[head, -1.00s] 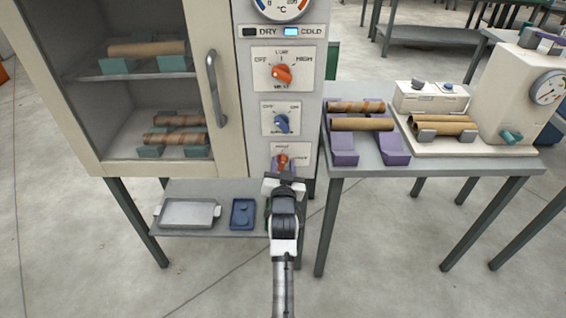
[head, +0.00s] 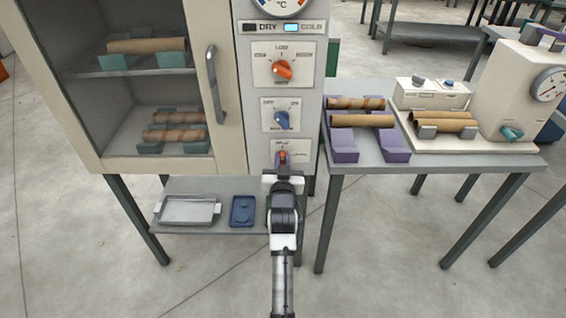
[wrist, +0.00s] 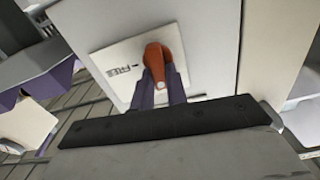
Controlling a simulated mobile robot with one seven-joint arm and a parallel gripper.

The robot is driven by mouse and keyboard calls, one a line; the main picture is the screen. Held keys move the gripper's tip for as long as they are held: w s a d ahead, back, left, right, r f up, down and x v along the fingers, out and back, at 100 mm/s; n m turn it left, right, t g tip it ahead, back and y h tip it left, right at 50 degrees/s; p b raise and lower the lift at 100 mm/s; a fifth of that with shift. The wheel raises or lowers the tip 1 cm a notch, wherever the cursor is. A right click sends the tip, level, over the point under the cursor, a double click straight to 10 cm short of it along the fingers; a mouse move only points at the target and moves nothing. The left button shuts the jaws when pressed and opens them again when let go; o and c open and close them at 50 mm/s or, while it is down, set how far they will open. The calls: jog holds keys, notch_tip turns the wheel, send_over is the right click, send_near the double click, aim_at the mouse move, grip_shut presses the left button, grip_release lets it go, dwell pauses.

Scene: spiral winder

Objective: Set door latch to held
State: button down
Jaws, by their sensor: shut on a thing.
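The door latch is a small orange knob (wrist: 159,60) on a white label plate (wrist: 117,55) low on the cabinet's control panel. In the head view the knob (head: 282,157) is partly hidden by my gripper (head: 282,168). My gripper also shows in the wrist view (wrist: 163,93), with its two purple fingers shut on the lower part of the knob. The word FREE with an arrow can be read on the plate in the wrist view. The other plate lettering is too small or covered. Which position the knob points to cannot be told for certain.
An orange heat knob (head: 282,70) and a blue knob (head: 282,120) sit above on the same panel. The cabinet door handle (head: 215,85) is to the left. A table (head: 440,165) with rolls on purple cradles stands close on the right. A tray (head: 187,210) lies on the low shelf.

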jog(key=shift+a+n, duration=0.1)
jog(key=shift+n, duration=0.5)
jog(key=c, duration=1.4)
grip_release()
jog(key=s+b, duration=0.3)
jog(key=s, duration=1.1)
jog(key=shift+w, duration=0.1)
